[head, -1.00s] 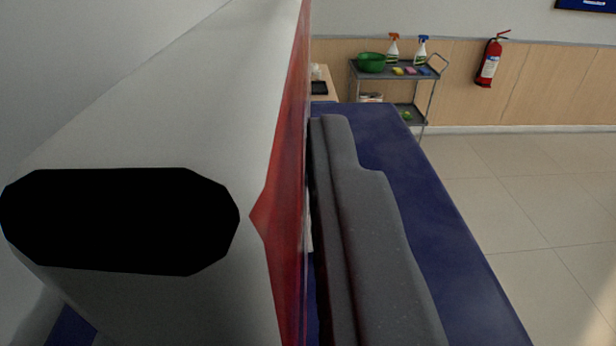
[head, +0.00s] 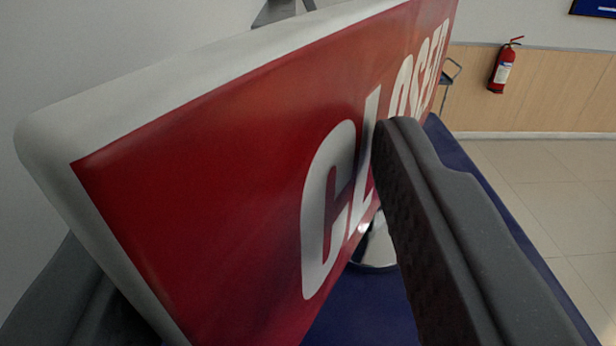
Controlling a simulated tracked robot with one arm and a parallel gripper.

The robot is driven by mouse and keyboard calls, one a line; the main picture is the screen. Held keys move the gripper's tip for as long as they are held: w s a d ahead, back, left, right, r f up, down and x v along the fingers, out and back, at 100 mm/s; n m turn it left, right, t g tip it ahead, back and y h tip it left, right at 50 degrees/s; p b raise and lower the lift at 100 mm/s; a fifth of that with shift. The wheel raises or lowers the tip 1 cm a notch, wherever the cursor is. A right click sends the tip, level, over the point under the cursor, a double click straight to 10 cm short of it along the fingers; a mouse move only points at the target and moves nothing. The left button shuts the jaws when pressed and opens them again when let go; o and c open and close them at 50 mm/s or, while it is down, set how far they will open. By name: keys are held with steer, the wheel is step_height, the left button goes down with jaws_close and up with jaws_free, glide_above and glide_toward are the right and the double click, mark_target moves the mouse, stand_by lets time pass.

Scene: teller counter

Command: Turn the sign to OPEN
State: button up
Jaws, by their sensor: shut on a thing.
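The sign (head: 230,185) fills the middle of the head view as a thick white-edged board. Its red face shows the white letters of CLOSED, seen at a steep slant. My gripper (head: 235,200) straddles the board. One dark grey finger (head: 430,220) lies across the red face and covers part of the lettering. The other finger (head: 55,300) is behind the board at lower left, mostly hidden. The gripper is shut on the sign. A round shiny metal base (head: 375,248) shows below the sign; the back face is hidden.
The navy counter top (head: 345,305) lies below the sign. A red fire extinguisher (head: 502,66) hangs on the wood-panelled wall at far right. Part of a trolley (head: 449,75) shows behind the sign. Tiled floor (head: 545,185) on the right is clear.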

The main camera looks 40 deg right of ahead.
steer(key=shift+o, duration=0.5)
steer(key=shift+w+a+r, duration=0.25)
steer(key=shift+w+a, duration=0.1)
steer(key=shift+a, duration=0.05)
steer(key=shift+d, duration=0.1)
steer(key=o, duration=0.7)
steer(key=shift+w+f, duration=0.3)
steer(key=shift+w, duration=0.05)
steer(key=shift+c, duration=0.4)
steer(key=shift+d+f, duration=0.1)
steer(key=shift+d, duration=0.05)
steer(key=shift+s+a+f+b, duration=0.25)
steer(key=shift+s+b, duration=0.1)
steer(key=shift+s, duration=0.25)
steer(key=shift+c, duration=0.2)
steer(key=b+v, duration=0.2)
steer(key=v, duration=1.1)
steer(key=shift+w+a+r+b, duration=0.2)
steer(key=shift+r+b, duration=0.15)
steer(key=shift+r, duration=0.05)
